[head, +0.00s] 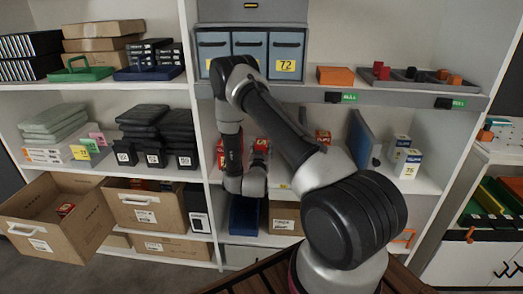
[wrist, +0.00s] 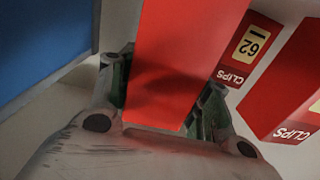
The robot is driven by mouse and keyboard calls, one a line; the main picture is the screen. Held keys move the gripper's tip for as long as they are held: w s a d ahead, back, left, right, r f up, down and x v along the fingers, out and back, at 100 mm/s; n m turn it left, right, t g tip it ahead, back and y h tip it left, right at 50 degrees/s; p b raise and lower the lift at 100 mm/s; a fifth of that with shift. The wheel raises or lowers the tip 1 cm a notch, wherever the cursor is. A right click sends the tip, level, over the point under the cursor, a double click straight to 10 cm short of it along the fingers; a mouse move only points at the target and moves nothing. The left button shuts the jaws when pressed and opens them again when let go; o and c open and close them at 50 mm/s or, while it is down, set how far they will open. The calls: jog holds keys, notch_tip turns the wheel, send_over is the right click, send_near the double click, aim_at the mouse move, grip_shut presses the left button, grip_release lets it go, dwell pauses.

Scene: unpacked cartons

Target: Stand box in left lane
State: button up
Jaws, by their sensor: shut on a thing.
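A plain red box (wrist: 185,60) is held between the fingers of my gripper (wrist: 160,100) in the wrist view. Its far end runs out of the top of the picture. Two more red boxes stand to its right: one marked CLIPS 62 (wrist: 240,48) and a nearer one marked CLIPS (wrist: 290,88). A blue panel (wrist: 42,45) is at the left, apart from the held box. In the head view my gripper (head: 246,186) is inside the middle shelf, its fingertips hidden. Red boxes show behind the arm (head: 262,145); which one is held I cannot tell there.
A tilted blue panel (head: 362,140) stands right of the arm, with white-and-blue boxes (head: 407,163) beyond it. Grey-blue bins (head: 248,45) sit on the shelf above. Black folded stacks (head: 155,130) and open cartons (head: 60,222) are at the left.

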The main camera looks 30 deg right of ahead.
jog(key=shift+f, duration=0.35)
jog(key=o, duration=1.3)
jog(key=shift+o, duration=0.2)
